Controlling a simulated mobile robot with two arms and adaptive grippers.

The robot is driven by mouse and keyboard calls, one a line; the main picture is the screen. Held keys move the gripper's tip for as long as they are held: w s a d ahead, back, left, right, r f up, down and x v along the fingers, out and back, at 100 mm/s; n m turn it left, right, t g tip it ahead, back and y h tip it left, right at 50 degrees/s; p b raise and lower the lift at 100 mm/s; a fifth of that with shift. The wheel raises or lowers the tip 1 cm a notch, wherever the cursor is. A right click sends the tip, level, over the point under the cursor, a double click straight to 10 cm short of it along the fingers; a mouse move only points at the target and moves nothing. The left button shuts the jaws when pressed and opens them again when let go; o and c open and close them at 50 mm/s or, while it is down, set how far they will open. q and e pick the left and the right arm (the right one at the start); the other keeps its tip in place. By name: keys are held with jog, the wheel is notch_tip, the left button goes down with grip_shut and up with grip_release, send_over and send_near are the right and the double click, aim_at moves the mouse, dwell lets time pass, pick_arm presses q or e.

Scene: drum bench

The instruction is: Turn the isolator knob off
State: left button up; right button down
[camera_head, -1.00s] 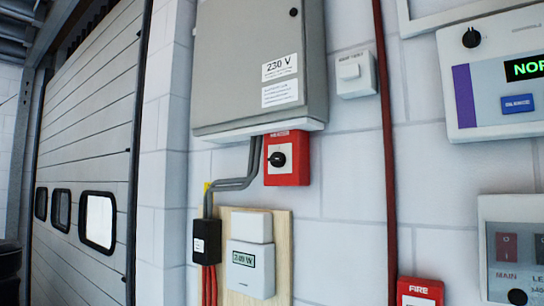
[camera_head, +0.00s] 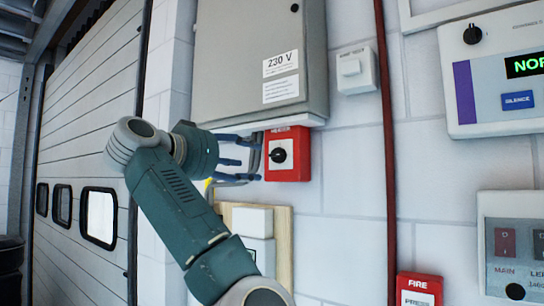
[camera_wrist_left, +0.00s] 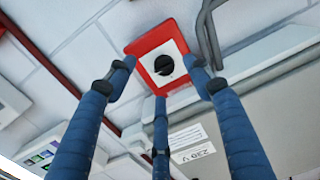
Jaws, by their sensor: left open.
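The isolator is a red box (camera_head: 288,165) on the wall below the grey cabinet, with a white plate and a black knob (camera_head: 278,155). In the head view the knob's pointer is turned to the left, roughly level. My left gripper (camera_head: 250,157) is open just left of the box, its blue fingers pointing at it. In the left wrist view the black knob (camera_wrist_left: 164,65) lies between the spread fingers (camera_wrist_left: 160,75), and I see no finger closed on it. Whether a fingertip touches the box I cannot tell. My right gripper is not in view.
The grey 230 V cabinet (camera_head: 255,60) hangs right above the isolator. Grey cables run beside the box, and a wooden board with a white meter (camera_head: 252,222) is below. A dark red pipe (camera_head: 386,130) and alarm panels (camera_head: 500,75) are to the right.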

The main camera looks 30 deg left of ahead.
aim_at(274, 156)
pick_arm(q)
jog(key=shift+h, duration=0.3)
jog(key=w+p, duration=0.2)
jog(key=w, duration=0.1)
jog(key=w+r+p, duration=0.1)
jog(key=w+p, duration=0.1)
jog(key=w, duration=0.1)
jog(key=w+d+r+p, duration=0.1)
jog(key=w+p, duration=0.1)
jog(key=shift+w+d+r, duration=0.1)
jog(key=shift+w+r, duration=0.15)
jog(key=shift+w, duration=0.15)
jog(key=shift+w+f+p, duration=0.2)
jog(key=shift+w+p, duration=0.2)
jog(key=shift+w, duration=0.15)
jog(key=c, duration=1.1)
